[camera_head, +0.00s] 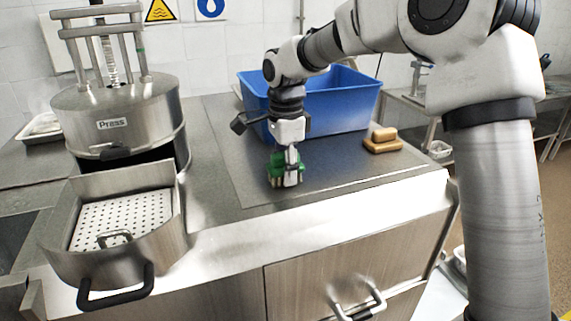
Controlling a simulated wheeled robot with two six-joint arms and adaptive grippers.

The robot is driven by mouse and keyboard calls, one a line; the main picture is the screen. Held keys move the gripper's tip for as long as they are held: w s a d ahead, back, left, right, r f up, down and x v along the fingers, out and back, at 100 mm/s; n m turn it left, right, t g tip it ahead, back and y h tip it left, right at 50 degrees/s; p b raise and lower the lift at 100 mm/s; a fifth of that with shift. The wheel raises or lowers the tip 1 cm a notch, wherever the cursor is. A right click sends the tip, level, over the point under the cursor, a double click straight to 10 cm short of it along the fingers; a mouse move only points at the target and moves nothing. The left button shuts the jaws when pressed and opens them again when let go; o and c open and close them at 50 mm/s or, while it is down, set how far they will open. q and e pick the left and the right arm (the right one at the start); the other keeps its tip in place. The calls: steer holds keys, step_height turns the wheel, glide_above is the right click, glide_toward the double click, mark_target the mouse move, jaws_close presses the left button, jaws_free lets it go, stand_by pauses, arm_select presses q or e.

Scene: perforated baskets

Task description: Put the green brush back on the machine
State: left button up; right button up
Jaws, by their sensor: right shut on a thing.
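The green brush (274,169) is in the grasp of my right gripper (290,172), low over the grey counter mat in front of the blue bin. My right gripper is shut on it, and its fingers hide part of the brush. I cannot tell whether the brush touches the mat. The machine, a steel cylinder labelled Press (118,118), stands at the left, with an upright frame on top. A steel drawer with a perforated white plate (124,216) extends from its front. My left gripper is not in view.
A blue bin (335,105) stands behind my right gripper. A tan wood-backed brush or block (382,140) lies on the mat (330,170) to the right. The drawer's black handle (116,288) juts out over the counter's front edge. The counter between machine and mat is clear.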

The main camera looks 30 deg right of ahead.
steer(key=shift+f, duration=0.15)
steer(key=o, duration=1.2)
steer(key=shift+d, duration=0.1)
steer(key=shift+r, duration=0.2)
steer(key=shift+w+r+b, duration=0.1)
steer(key=shift+r+b, duration=0.25)
steer(key=shift+r, duration=0.05)
step_height(320, 180, up, 11)
steer(key=shift+f+b, duration=0.15)
steer(key=shift+b, duration=1.05)
steer(key=shift+r, duration=0.2)
